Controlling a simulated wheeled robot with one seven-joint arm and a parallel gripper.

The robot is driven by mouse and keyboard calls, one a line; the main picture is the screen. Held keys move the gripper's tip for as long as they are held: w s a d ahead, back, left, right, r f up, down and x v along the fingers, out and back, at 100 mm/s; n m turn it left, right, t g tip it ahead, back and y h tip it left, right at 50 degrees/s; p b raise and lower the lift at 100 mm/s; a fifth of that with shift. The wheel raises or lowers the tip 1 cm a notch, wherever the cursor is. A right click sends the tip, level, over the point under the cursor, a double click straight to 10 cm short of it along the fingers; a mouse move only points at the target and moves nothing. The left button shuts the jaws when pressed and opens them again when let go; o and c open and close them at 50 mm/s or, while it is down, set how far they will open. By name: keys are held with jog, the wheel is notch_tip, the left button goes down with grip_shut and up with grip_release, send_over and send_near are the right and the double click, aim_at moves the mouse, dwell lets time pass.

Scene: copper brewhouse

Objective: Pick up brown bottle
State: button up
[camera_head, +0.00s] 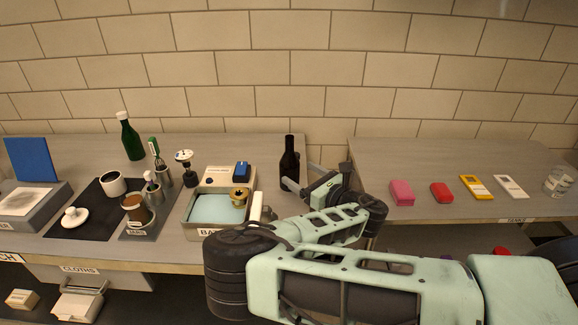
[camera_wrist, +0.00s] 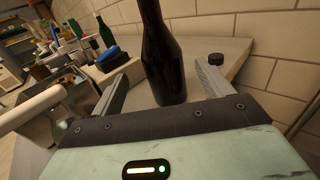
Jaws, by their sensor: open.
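The brown bottle (camera_head: 290,160) stands upright near the right edge of the left table, close to the tiled wall. In the wrist view the dark bottle (camera_wrist: 163,62) stands between the two fingers of my gripper (camera_wrist: 160,88). The fingers are open, one on each side of the bottle, with space between them and the glass. In the head view my gripper (camera_head: 318,188) is beside the bottle, to its right, partly hidden by my arm.
A basin (camera_head: 190,232) with a brass piece and a blue block stands left of the bottle. A green bottle (camera_head: 130,138) is further left. A gap separates the right table (camera_head: 440,150), which holds several coloured items.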

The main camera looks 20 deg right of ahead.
aim_at(285, 163)
jog(key=p+x, duration=0.2)
jog(key=x, duration=0.4)
jog(key=shift+w+r, duration=0.1)
jog(key=shift+w, duration=0.3)
jog(key=shift+w+a, duration=0.2)
jog(key=shift+w, duration=0.25)
jog(key=c, duration=1.4)
